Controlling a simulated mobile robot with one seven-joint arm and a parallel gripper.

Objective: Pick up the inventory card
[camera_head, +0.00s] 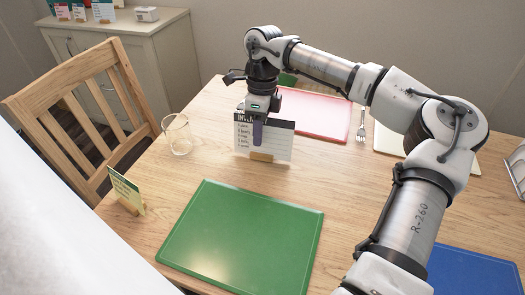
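The inventory card (279,146) is white with a dark header band that reads "INVEN" and several printed lines. It stands upright in a small wooden holder (261,157) near the middle of the table. My gripper (257,143) points down at the card's upper middle and covers part of its text and header. The fingers overlap the card in this view. Whether they are open, touching the card or closed on it cannot be told.
A glass (178,134) stands left of the card. A second card (126,191) in a wooden holder is at the table's left edge. A green board (243,238) lies in front, a red board (318,111) behind, a blue board (470,273) at right.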

